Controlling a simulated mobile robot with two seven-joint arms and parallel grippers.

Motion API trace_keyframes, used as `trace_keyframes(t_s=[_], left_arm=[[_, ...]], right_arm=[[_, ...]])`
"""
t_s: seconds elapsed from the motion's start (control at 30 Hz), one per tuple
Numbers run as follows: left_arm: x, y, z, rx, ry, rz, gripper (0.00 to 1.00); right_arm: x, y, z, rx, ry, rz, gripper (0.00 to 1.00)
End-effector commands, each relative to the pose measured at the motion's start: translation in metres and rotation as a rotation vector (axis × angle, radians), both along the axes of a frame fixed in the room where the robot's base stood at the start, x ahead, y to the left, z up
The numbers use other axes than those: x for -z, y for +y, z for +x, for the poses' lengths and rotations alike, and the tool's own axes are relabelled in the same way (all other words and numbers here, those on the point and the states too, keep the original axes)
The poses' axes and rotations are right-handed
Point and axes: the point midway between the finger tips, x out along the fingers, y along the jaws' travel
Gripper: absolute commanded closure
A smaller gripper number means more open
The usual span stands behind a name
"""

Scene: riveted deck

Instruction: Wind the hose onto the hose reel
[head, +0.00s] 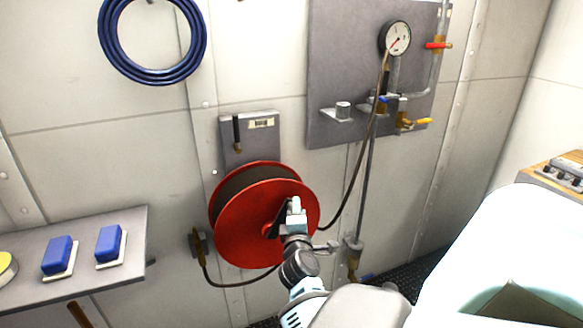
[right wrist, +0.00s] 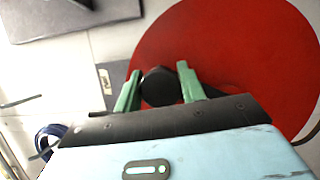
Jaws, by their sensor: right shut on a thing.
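The hose reel (head: 240,230) is mounted low on the wall, with red flanges and dark hose wound between them. A dark hose (head: 374,125) runs from the gauge fittings down to the reel's right side. Another length (head: 235,284) curves from under the reel to a wall fitting on the left. My right gripper (head: 295,207) is in front of the reel's face. In the right wrist view, its green fingers (right wrist: 161,82) are shut on a round black crank handle (right wrist: 160,88), with the red flange behind. My left gripper is not in view.
A coiled blue hose (head: 192,65) hangs at upper left. A grey shelf (head: 130,228) with blue blocks (head: 109,243) juts out at left. The gauge (head: 397,38) and valves sit on a grey panel (head: 335,70) at upper right. A wooden-edged control box (head: 560,170) stands far right.

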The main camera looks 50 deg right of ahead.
Motion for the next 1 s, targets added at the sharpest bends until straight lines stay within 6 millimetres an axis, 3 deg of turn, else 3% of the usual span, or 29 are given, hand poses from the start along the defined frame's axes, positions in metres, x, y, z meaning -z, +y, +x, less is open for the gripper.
trace_keyframes(t_s=[0.27,0.8,0.83,0.93,1.0], left_arm=[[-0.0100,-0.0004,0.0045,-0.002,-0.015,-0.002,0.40],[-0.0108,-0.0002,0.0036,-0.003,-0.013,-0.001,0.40],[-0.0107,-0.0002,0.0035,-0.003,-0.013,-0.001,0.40],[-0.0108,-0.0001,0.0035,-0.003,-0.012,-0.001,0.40],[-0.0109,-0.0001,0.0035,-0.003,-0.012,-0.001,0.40]], right_arm=[[0.0046,-0.0095,-0.0060,0.005,-0.049,0.079,1.00],[0.0078,-0.0113,-0.0074,0.005,-0.057,0.098,1.00],[0.0078,-0.0114,-0.0074,0.005,-0.057,0.098,0.56],[0.0079,-0.0110,-0.0071,0.004,-0.057,0.098,0.43],[0.0078,-0.0106,-0.0068,0.003,-0.058,0.097,0.40]])
